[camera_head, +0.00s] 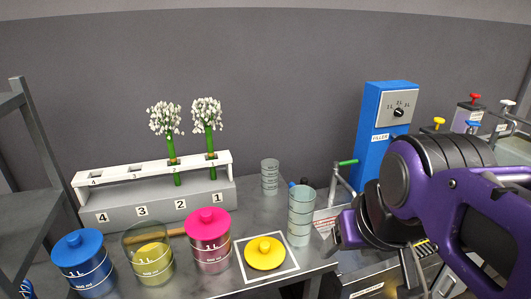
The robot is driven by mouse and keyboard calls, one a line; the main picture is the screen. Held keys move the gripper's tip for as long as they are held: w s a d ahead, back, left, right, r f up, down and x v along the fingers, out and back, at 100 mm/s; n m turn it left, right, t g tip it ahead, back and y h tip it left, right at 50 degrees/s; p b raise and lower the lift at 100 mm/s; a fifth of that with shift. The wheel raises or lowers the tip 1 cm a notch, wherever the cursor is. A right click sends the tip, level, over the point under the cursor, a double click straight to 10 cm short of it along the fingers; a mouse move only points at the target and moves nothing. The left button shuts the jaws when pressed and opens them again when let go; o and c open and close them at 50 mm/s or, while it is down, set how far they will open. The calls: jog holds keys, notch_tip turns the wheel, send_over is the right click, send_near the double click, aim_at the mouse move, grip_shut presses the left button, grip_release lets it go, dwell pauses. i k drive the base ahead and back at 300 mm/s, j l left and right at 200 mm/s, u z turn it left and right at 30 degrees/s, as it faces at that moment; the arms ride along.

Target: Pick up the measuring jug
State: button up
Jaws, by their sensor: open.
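Two clear grey cylinders with graduation lines stand on the right part of the counter. The nearer, larger one (301,218) looks like a measuring jug and stands upright near the front right edge. The smaller one (270,178) stands behind it, nearer the wall. I cannot tell for sure which is the measuring jug. My gripper (338,238) is just right of the larger cylinder, apart from it in the picture. It is open, with nothing seen in it; my purple arm partly hides its fingers.
Blue (86,266), yellow (150,259) and pink (209,243) marked jars line the front left. A yellow lid (265,253) lies on a white-edged square. A numbered rack (160,205) holds two white flower bunches. A blue filler (385,130) stands at right; a shelf (30,180) stands left.

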aim_at(301, 198)
jog(key=u, duration=1.35)
jog(key=z, duration=1.35)
jog(key=k+j+z, duration=0.1)
jog(key=k+j, duration=0.25)
jog(key=i+l+u, duration=0.2)
jog(key=i+l, duration=0.35)
jog(key=i, duration=0.1)
